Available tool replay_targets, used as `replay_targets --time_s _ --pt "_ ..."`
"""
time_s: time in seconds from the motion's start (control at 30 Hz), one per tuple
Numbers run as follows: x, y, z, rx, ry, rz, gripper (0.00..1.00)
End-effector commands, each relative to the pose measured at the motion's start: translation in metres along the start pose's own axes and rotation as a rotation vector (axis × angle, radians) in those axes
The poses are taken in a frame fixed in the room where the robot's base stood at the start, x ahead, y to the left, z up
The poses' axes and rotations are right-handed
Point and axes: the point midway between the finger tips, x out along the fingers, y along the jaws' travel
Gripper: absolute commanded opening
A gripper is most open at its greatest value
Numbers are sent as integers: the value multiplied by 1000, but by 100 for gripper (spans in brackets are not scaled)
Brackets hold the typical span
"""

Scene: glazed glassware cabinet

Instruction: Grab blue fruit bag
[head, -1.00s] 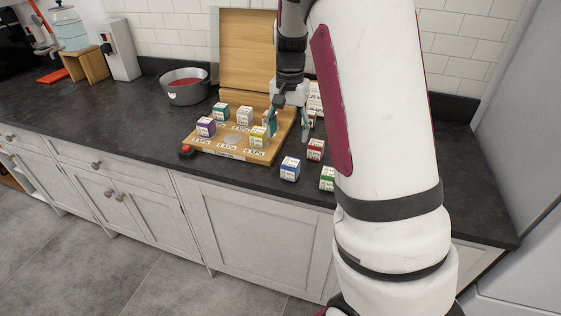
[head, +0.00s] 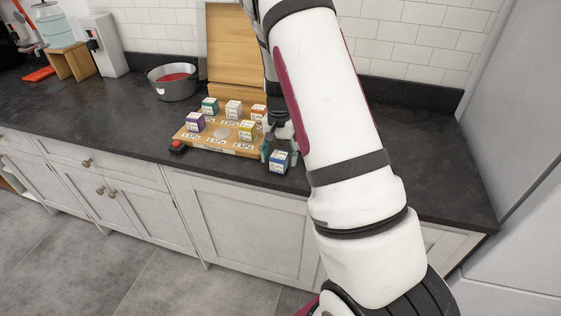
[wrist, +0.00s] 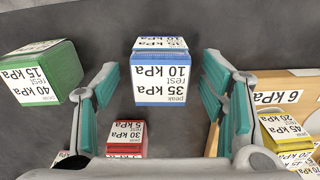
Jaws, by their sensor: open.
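No fruit bag shows; the blue thing in view is a small blue-and-white cube (head: 279,162) on the dark counter near its front edge. In the wrist view the blue cube (wrist: 163,78) is labelled "35 kPa peak, 10 rest" and appears between the tips of my gripper (wrist: 160,68). The gripper's teal-padded fingers are open, one on each side, with visible gaps to the cube. In the head view my gripper (head: 278,148) is just behind the cube, partly hidden by my arm.
A green cube (wrist: 45,75) and a red cube (wrist: 127,138) stand close by. A wooden board (head: 222,147) holds several labelled cubes, including a yellow one (head: 247,130). A grey pot (head: 172,84) stands behind left. A fridge-like panel (head: 500,110) is at right.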

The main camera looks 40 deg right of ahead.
Motion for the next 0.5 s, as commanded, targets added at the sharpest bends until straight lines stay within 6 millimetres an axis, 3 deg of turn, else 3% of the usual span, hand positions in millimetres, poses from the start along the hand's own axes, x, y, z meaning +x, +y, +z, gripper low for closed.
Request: replay_targets --time_s 0.2,0.43,0.5 --pt "20 0 0 -1 1 -1 65" --pt "22 0 0 -1 1 -1 65" --pt "21 0 0 -1 1 -1 51"
